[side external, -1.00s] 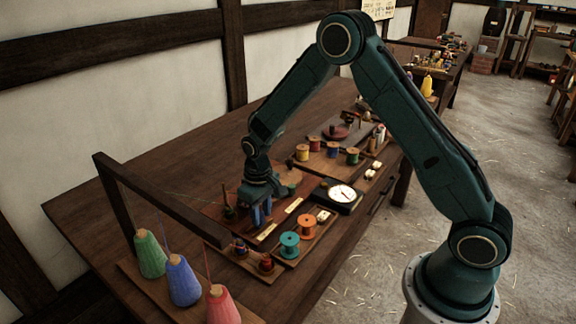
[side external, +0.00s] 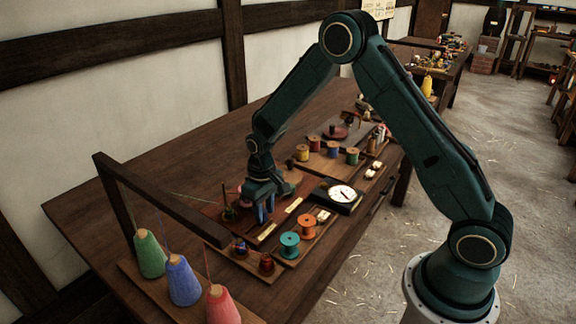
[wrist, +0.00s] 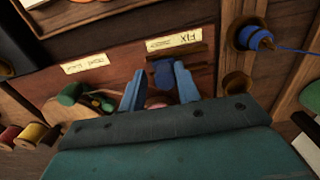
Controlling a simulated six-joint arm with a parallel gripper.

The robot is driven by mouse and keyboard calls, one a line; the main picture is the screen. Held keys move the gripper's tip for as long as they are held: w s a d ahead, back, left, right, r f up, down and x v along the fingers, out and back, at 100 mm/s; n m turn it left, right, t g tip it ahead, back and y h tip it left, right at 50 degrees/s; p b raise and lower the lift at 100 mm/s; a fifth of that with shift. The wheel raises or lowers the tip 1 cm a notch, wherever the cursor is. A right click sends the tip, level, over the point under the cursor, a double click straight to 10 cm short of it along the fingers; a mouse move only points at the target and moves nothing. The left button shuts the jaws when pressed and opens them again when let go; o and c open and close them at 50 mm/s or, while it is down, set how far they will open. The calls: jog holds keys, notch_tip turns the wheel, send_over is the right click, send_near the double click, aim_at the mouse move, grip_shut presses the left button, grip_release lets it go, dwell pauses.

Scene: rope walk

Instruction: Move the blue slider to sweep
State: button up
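The blue slider (wrist: 164,73) shows in the wrist view between my two blue fingers, beside an upside-down FIX label (wrist: 174,41). A second pale label (wrist: 85,63) lies farther left on the same reddish-brown board (wrist: 115,67); its text is too small to read surely. My gripper (side external: 265,213) is low over this board in the side view. Its fingers are apart, with a visible gap between the left finger and the slider in the wrist view. I cannot tell whether the right finger touches the slider. In the side view I cannot tell the slider from my blue fingers.
Teal (side external: 290,245) and orange (side external: 306,226) spools stand on the near side. A white-faced dial (side external: 342,194) lies to the right. Green (side external: 150,254), blue (side external: 183,281) and red (side external: 221,304) cones stand at the front under a wooden frame (side external: 160,200). The table's left part is clear.

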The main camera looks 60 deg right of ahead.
jog(key=shift+a, duration=0.2)
jog(key=shift+r, duration=3.5)
jog(key=shift+r, duration=0.1)
